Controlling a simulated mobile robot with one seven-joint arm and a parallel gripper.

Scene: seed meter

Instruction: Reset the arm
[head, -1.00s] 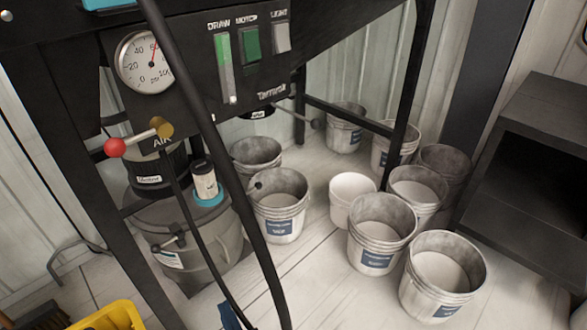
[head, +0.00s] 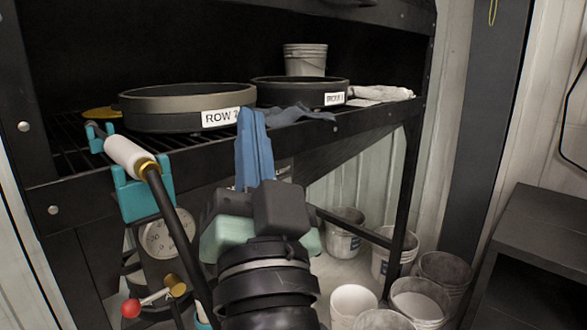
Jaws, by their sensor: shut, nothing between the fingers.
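My gripper (head: 252,118) is in the middle of the head view, pointing up and away, with its blue fingers together and nothing seen between them. My dark wrist is below it. The fingertips overlap the front edge of a black rack shelf (head: 355,122) in the picture; I cannot tell how far apart they are in depth. A round pan labelled "ROW 2" (head: 170,112) is just left of the fingertips. A second labelled round pan (head: 285,93) is behind and to the right. A blue-grey cloth (head: 305,113) lies just right of the fingertips.
A white-handled hose nozzle (head: 128,155) sits in a teal holder (head: 145,195) left of my gripper. A gauge (head: 165,238) and red-knobbed lever (head: 131,308) are below. Several buckets (head: 352,303) stand on the floor right. A bucket (head: 305,60) and white cloth (head: 382,93) are on the shelf.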

